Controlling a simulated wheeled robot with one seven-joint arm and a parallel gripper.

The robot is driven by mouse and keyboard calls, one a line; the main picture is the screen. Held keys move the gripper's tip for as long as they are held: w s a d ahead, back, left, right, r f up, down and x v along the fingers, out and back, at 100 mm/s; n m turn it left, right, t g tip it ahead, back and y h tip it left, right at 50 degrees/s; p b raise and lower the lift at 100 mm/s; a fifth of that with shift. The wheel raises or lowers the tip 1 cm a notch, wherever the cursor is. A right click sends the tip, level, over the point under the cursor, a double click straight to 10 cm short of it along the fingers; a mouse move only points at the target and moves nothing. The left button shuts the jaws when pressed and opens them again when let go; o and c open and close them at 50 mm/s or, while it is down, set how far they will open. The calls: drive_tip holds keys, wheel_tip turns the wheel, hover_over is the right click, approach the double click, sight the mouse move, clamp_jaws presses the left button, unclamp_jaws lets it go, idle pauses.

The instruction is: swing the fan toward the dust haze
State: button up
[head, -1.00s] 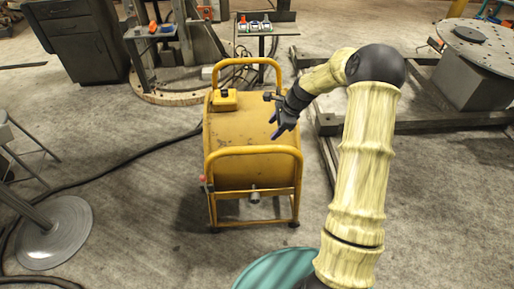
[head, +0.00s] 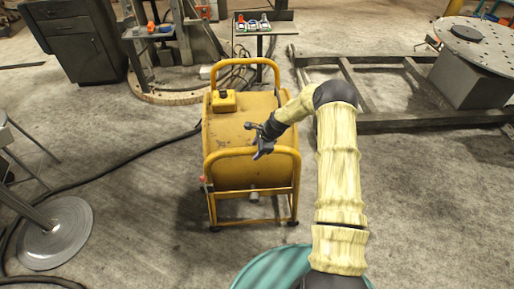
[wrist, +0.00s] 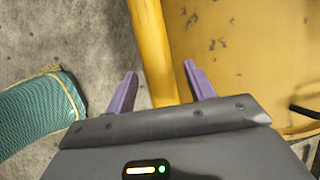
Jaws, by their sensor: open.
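The fan is a yellow drum (head: 240,128) in a yellow tubular frame, standing on the floor in the middle of the head view. A rounded handle bar (head: 225,154) crosses its near side, and another rises at its far side. My gripper (head: 263,150) is at the right part of the near bar. In the wrist view my gripper (wrist: 160,82) is open, and a yellow bar (wrist: 150,40) runs between its two purple fingers. I cannot tell whether either finger touches it. The scuffed yellow drum fills the right of that view. I see no clear dust haze.
A black cable (head: 130,160) runs from the fan across the floor to the left. A round metal stand base (head: 55,232) is at the lower left. A steel floor frame (head: 400,120) lies to the right. A small table with tools (head: 262,28) stands behind the fan.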

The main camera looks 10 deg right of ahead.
drive_tip(key=shift+a+f, duration=0.15)
drive_tip(key=shift+a, duration=0.2)
drive_tip(key=shift+c, duration=0.6)
drive_tip(key=shift+d, duration=0.1)
clamp_jaws()
